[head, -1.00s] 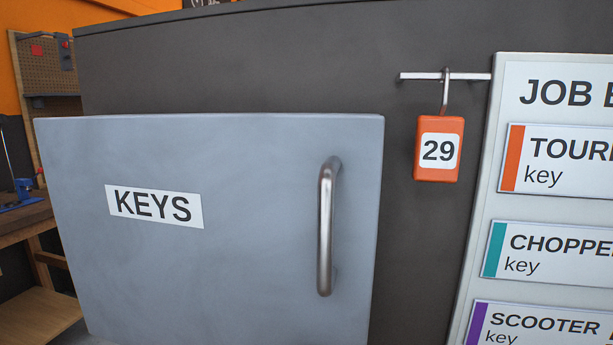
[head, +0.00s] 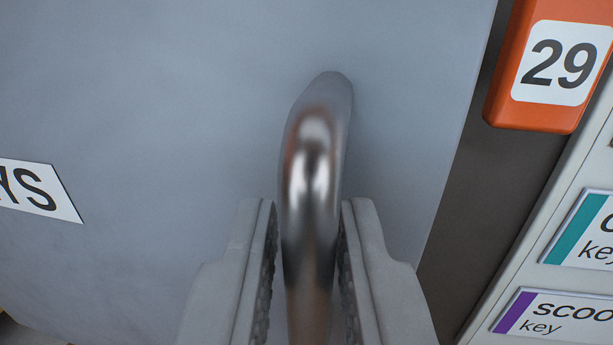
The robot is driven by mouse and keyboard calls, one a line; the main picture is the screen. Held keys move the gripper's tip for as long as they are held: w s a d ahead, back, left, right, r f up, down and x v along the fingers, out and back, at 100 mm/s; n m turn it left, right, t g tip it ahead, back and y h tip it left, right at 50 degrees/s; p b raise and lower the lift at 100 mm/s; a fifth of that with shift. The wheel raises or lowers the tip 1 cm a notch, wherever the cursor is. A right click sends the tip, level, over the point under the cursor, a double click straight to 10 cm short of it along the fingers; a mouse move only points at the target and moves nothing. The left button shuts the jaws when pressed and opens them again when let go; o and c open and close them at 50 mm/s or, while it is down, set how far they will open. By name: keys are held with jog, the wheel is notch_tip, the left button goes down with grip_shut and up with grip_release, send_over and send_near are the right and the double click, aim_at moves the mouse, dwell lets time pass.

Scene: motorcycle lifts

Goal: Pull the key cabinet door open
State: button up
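The key cabinet door (head: 180,110) is a flat grey-blue panel that fills most of the view and looks closed. Its metal bar handle (head: 313,170) stands upright near the door's right edge. My gripper (head: 308,215) is at the handle, with one finger on the left of the bar and one on the right. A narrow gap shows between the bar and each finger, so the gripper looks open around the handle. The handle's lower end is out of view. The KEYS label (head: 40,192) is cut off at the left edge.
An orange tag marked 29 (head: 550,65) hangs close to the right of the door. A white job board (head: 525,260) with key labels stands at the right. A dark cabinet strip (head: 470,205) lies between door and board.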

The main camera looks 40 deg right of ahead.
jog(key=shift+w+d, duration=0.25)
jog(key=shift+c, duration=0.3)
grip_shut()
